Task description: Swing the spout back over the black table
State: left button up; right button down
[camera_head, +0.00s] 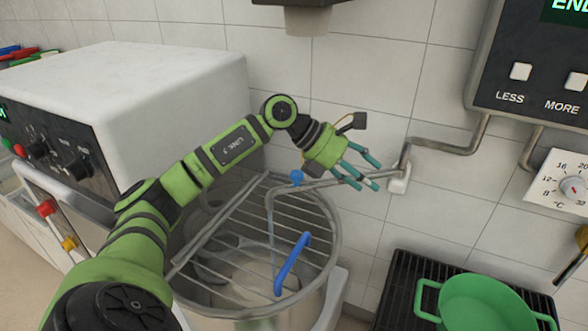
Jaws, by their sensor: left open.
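The metal spout (327,183) reaches left from its white wall mount (398,181) and bends down over the steel mixer bowl (325,292). A blue knob (297,177) sits on it near the bend. A thin pale line hangs below its end; I cannot tell whether it is water. My left gripper (366,176) is open, its teal fingers around or just in front of the spout near the wall mount; contact is unclear. The black slatted table (397,287) is at the lower right. My right gripper is out of view.
A green pot (482,303) stands on the black table. The bowl has a wire guard (225,235) with a blue handle (292,263). A white machine (150,85) stands at left. A control panel (535,70) and temperature dial (571,189) are on the right wall.

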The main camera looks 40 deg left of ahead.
aim_at(295, 173)
pick_arm(q)
jog(key=s+a+r+n+g+y, duration=0.1)
jog(key=s+a+y, duration=0.2)
jog(key=a, duration=0.6)
jog(key=s+a+r+g+y, duration=0.1)
jog(key=s+a+y, duration=0.2)
jog(key=a, duration=0.5)
jog(key=shift+g, duration=0.3)
jog(key=shift+a+p+x, duration=0.15)
jog(key=shift+p+x, duration=0.15)
jog(key=shift+x, duration=1.35)
jog(key=shift+a+p+x, duration=0.15)
jog(key=shift+p+x, duration=0.15)
jog(key=shift+x, duration=1.4)
jog(key=shift+s, duration=0.15)
grip_shut()
